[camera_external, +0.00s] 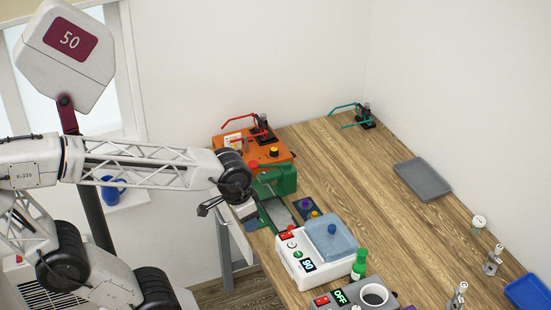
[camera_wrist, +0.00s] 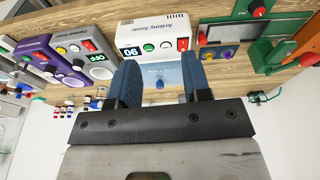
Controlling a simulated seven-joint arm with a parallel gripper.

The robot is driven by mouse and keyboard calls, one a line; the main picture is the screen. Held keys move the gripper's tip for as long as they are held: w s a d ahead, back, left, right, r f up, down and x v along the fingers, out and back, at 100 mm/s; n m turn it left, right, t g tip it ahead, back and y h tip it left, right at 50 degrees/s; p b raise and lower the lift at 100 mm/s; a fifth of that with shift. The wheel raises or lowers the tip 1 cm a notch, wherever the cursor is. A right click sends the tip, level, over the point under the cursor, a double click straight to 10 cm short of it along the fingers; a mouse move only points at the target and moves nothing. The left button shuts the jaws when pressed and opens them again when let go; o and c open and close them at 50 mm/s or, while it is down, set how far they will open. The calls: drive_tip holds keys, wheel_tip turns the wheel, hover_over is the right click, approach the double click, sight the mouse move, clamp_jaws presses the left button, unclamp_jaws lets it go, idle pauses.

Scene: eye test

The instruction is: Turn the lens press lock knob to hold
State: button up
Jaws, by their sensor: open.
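A green press-like device (camera_external: 284,178) stands near the table's left edge, beyond my gripper; I take it for the lens press. A red knob (camera_wrist: 259,9) shows on its green body (camera_wrist: 240,56) at the upper right of the wrist view. I cannot read any hold mark or the knob's setting. A small dark blue plate (camera_external: 303,208) beside it carries a purple and a yellow knob, also seen in the wrist view (camera_wrist: 217,52). My gripper (camera_wrist: 160,68) is open and empty, its blue fingers apart. In the external view it is partly hidden, left of the green device, touching no knob.
A white sonic cleaner (camera_external: 303,272) with a clear blue lid stands nearby. An orange box (camera_external: 272,165) with a yellow knob is behind the green device. A green bottle (camera_external: 359,265), a grey device (camera_external: 347,303) and a grey tray (camera_external: 423,179) are right. The table's middle is clear.

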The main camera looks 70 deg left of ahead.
drive_tip(key=w+a+f+n, duration=0.3)
drive_tip(key=a+f, duration=0.1)
drive_tip(key=a, duration=0.3)
drive_tip(key=w+a+f+n+g, duration=0.1)
drive_tip(key=w+a+f+n, duration=0.3)
drive_tip(key=a, duration=0.4)
drive_tip(key=w+a+f+n+g, duration=0.1)
drive_tip(key=w+a+f+n, duration=0.2)
drive_tip(key=a+f, duration=0.2)
drive_tip(key=shift+w+a+f+n, duration=0.1)
drive_tip(key=shift+w+a+n, duration=0.05)
drive_tip(key=shift+a, duration=0.55)
drive_tip(key=shift+w+a+n, duration=0.1)
drive_tip(key=shift+a+n, duration=0.05)
drive_tip(key=shift+a, duration=0.55)
drive_tip(key=shift+f, duration=0.1)
drive_tip(key=shift+w+d+f, duration=0.1)
drive_tip(key=shift+f, duration=3.7)
drive_tip(key=c, duration=0.6)
drive_tip(key=shift+c, duration=0.2)
